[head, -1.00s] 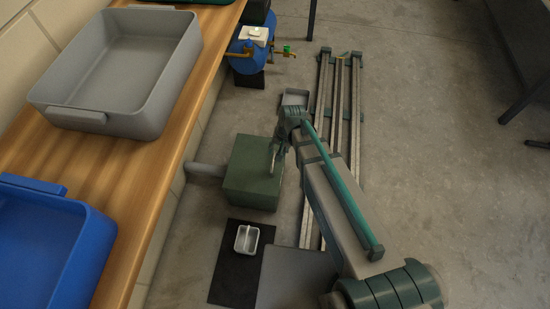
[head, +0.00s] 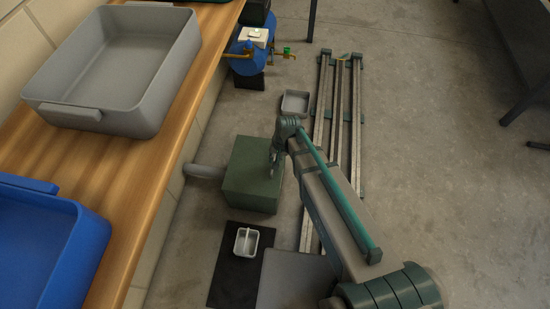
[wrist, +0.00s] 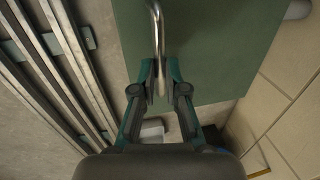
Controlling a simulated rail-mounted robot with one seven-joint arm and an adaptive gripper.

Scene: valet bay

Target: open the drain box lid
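The drain box (head: 250,175) is a green block on the floor beside the wall, and its lid lies flat and closed on top. In the wrist view the green lid (wrist: 225,50) fills the upper middle. A bent metal bar handle (wrist: 156,25) stands on it. My gripper (wrist: 161,72) has one fingertip on each side of the handle, close in, and appears shut on it. In the head view my gripper (head: 272,165) is low over the lid's right part. The handle is hidden there behind the fingers.
A black mat (head: 236,278) with a small two-part tray (head: 247,241) lies in front of the box. A small grey bin (head: 295,103) stands behind it, beside the floor rails (head: 338,110). A wooden bench (head: 150,205) with grey and blue tubs runs along the left.

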